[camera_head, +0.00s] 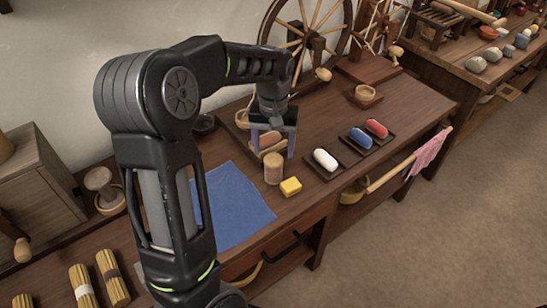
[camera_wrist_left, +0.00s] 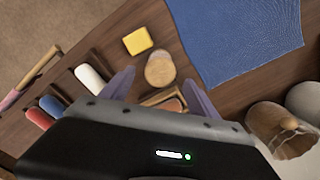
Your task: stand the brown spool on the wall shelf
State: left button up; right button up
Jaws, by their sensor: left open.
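The brown spool (camera_head: 271,139) lies on its side in a small dark tray (camera_head: 256,153) on the workbench, in line with the other spool trays. My left gripper (camera_head: 272,146) is open, with its purple-grey fingers pointing down on either side of the spool. In the left wrist view the brown spool (camera_wrist_left: 173,105) shows between the spread fingers, partly hidden by the gripper body. I cannot tell whether the fingers touch it. The wall shelf cannot be made out in either view. My right gripper is out of view.
A tan cylinder (camera_head: 272,168) and a yellow block (camera_head: 291,187) stand close in front of the tray. White (camera_head: 325,159), blue (camera_head: 361,138) and red (camera_head: 376,128) spools lie in trays to the right. A blue cloth (camera_head: 232,205) lies left. A spinning wheel (camera_head: 310,30) stands behind.

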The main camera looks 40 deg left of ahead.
pick_arm(q)
notch_tip(320, 180, up, 6)
jog(key=shift+f, duration=0.2)
jog(key=shift+c, duration=0.5)
